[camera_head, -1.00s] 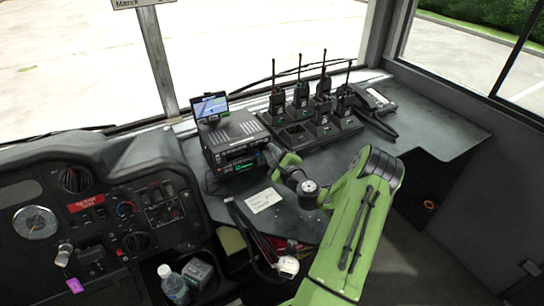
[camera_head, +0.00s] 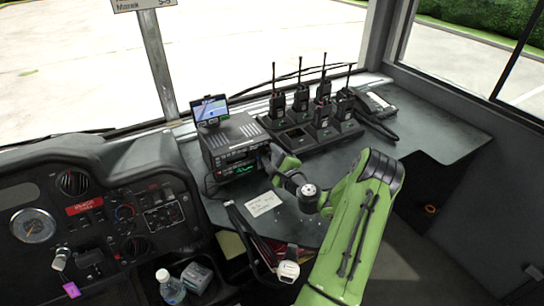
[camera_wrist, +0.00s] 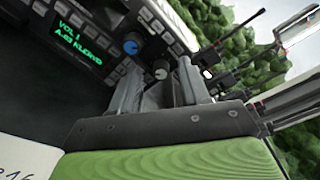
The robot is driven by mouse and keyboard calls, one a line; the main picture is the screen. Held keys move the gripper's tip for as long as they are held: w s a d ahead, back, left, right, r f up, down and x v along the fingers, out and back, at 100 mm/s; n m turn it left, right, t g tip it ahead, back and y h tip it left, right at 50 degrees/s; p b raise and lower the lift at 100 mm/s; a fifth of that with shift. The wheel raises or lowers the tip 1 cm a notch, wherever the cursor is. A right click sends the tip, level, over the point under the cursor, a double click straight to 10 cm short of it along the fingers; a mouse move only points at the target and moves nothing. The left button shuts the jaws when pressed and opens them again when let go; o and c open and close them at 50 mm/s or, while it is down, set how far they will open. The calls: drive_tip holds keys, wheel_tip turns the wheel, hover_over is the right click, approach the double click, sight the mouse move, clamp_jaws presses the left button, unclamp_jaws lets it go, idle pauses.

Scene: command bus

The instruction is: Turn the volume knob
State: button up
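The radio (camera_head: 232,134) is a dark box on the dashboard, with a lit green display. In the wrist view the display (camera_wrist: 77,37) reads "VOL 1" over a second green line. Two knobs sit beside it, a blue-faced knob (camera_wrist: 130,47) and a grey knob (camera_wrist: 160,70). I cannot tell from their markings which is for volume. My gripper (camera_wrist: 160,75) is open, its grey fingers on either side of the grey knob. The blue-faced knob is just beyond the left fingertip. Contact with the grey knob cannot be made out. In the head view my gripper (camera_head: 273,158) is at the radio's right front.
Several handheld radios stand in a charger (camera_head: 318,133) right of the radio, beside a desk phone (camera_head: 376,103). A small screen (camera_head: 209,108) sits on top. A paper note (camera_head: 263,203) lies in front. The counter at the right (camera_head: 440,140) is clear.

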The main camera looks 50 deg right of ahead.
drive_tip(key=v, duration=1.5)
drive_tip(key=shift+s+a+b, duration=0.15)
drive_tip(key=shift+s+b, duration=0.15)
drive_tip(key=shift+s, duration=0.05)
drive_tip(key=w+a+r+n+g+y+p, duration=0.2)
drive_tip(key=a+n+g+y, duration=0.15)
drive_tip(key=a+n, duration=0.35)
drive_tip(key=w+a+r+n+g+y+p, duration=0.15)
drive_tip(key=a+n+y, duration=0.3)
drive_tip(key=a, duration=0.45)
drive_tip(key=w+a+r+n+g+y+p, duration=0.1)
drive_tip(key=w+a+r+n+g+y, duration=0.2)
drive_tip(key=a+n, duration=0.45)
drive_tip(key=s+a+r+n+g+h+p, duration=0.1)
drive_tip(key=s+a+r+n+h+p, duration=0.1)
drive_tip(key=s+r, duration=0.6)
drive_tip(key=s+a+r+n+g+h+p, duration=0.2)
drive_tip(key=s+a+r+n+h+p, duration=0.1)
drive_tip(key=s+r+n, duration=0.4)
drive_tip(key=s+a+r+p, duration=0.1)
drive_tip(key=a, duration=0.1)
drive_tip(key=shift+a+r+h, duration=0.25)
drive_tip(key=shift+h, duration=0.05)
